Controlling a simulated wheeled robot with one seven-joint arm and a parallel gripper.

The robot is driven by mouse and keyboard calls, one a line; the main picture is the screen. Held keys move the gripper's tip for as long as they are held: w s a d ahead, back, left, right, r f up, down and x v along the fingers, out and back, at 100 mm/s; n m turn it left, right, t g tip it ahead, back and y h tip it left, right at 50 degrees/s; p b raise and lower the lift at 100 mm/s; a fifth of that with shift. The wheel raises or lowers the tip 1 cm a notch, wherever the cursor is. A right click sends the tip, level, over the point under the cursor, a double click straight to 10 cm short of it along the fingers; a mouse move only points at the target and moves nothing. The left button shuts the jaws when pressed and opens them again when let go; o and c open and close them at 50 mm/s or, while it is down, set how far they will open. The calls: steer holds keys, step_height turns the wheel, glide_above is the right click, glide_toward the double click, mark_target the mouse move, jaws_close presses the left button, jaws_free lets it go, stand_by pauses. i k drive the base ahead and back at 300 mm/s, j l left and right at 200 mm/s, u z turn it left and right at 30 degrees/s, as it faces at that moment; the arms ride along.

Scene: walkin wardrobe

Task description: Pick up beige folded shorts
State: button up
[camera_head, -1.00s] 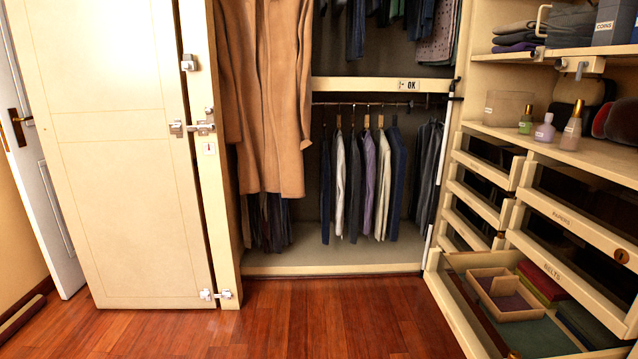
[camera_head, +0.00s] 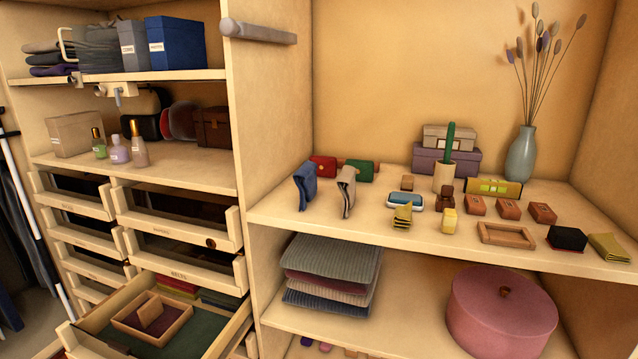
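A small beige folded cloth item (camera_head: 346,190), which looks like the beige folded shorts, stands upright on the right-hand shelf (camera_head: 400,235), near its left front. A similar blue folded item (camera_head: 305,184) stands just to its left, apart from it. My gripper is not in view, so its state and what it holds are hidden.
Small boxes, an oval blue-and-white item (camera_head: 404,202), a wooden tray (camera_head: 506,235) and a vase (camera_head: 521,155) share the shelf. Below are folded textiles (camera_head: 330,275) and a round pink box (camera_head: 502,312). An open drawer (camera_head: 215,345) juts out at lower left.

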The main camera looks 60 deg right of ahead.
mark_target(346, 182)
steer(key=z, duration=1.2)
